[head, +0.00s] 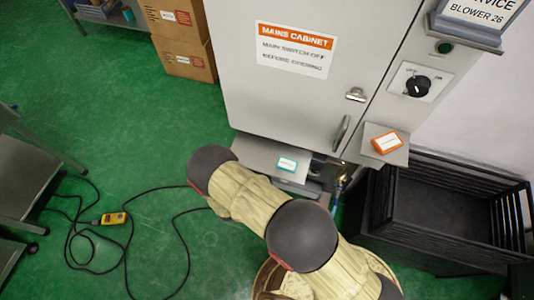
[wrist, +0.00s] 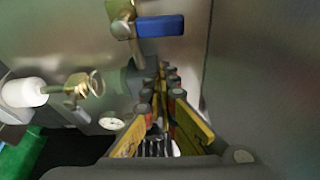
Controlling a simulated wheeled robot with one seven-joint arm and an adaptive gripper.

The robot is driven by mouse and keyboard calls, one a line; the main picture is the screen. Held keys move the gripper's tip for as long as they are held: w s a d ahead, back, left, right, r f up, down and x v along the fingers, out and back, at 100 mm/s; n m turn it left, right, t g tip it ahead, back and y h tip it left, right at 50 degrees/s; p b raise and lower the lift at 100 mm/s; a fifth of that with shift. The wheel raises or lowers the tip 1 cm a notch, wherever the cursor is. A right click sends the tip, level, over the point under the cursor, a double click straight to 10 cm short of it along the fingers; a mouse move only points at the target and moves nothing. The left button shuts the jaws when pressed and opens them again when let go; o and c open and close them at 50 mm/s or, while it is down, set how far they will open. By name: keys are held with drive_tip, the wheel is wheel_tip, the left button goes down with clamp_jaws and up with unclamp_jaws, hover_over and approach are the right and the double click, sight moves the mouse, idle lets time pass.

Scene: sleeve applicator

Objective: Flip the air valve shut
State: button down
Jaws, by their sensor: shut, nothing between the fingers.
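The air valve has a brass body (wrist: 121,12) and a flat blue lever (wrist: 160,26) at the top of the wrist view. The lever points sideways to the right from the body. In the head view a small brass and blue fitting (head: 337,188) shows below the cabinet's right side, too small to read its lever. My gripper (wrist: 168,72) is shut and empty, its yellow and dark fingers converging just below the lever in the picture. I cannot tell whether the tips touch it. My gripper is not visible in the head view.
A white cylinder (wrist: 22,92) with a brass fitting (wrist: 84,88) and a round gauge (wrist: 112,123) sit left of my fingers. Metal walls stand close around. The grey mains cabinet (head: 290,100), black crates (head: 445,205) and a floor cable (head: 130,225) are nearby.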

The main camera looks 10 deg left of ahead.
drive_tip(key=p+v, duration=0.1)
drive_tip(key=v, duration=0.8)
drive_tip(key=shift+s+d, duration=0.2)
drive_tip(key=shift+s, duration=0.3)
drive_tip(key=shift+f, duration=0.1)
